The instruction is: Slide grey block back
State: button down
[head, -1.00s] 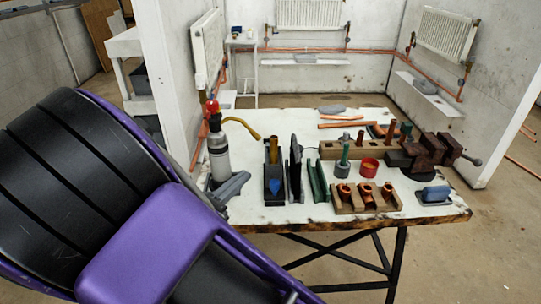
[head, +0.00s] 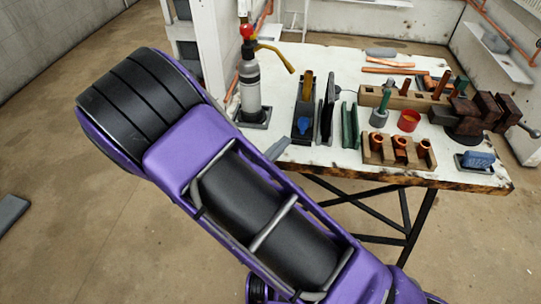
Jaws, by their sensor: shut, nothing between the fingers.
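A grey block (head: 495,39) sits on the white wall ledge (head: 508,62) below the right-hand radiator, at the upper right of the head view. Another flat grey piece (head: 381,52) lies at the back of the workbench; I cannot tell which the task names.
The workbench (head: 312,157) carries a gas torch (head: 249,85), dark upright holders (head: 303,108), a wooden block with copper fittings (head: 398,152), a red ring (head: 408,121), a vise (head: 470,115) and a blue-topped tool (head: 477,160). A grey slab (head: 10,213) lies on open floor at left.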

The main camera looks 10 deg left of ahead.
aim_at(300, 126)
jog(key=x, duration=0.5)
jog(key=shift+w+d, duration=0.2)
jog(key=shift+w, duration=0.1)
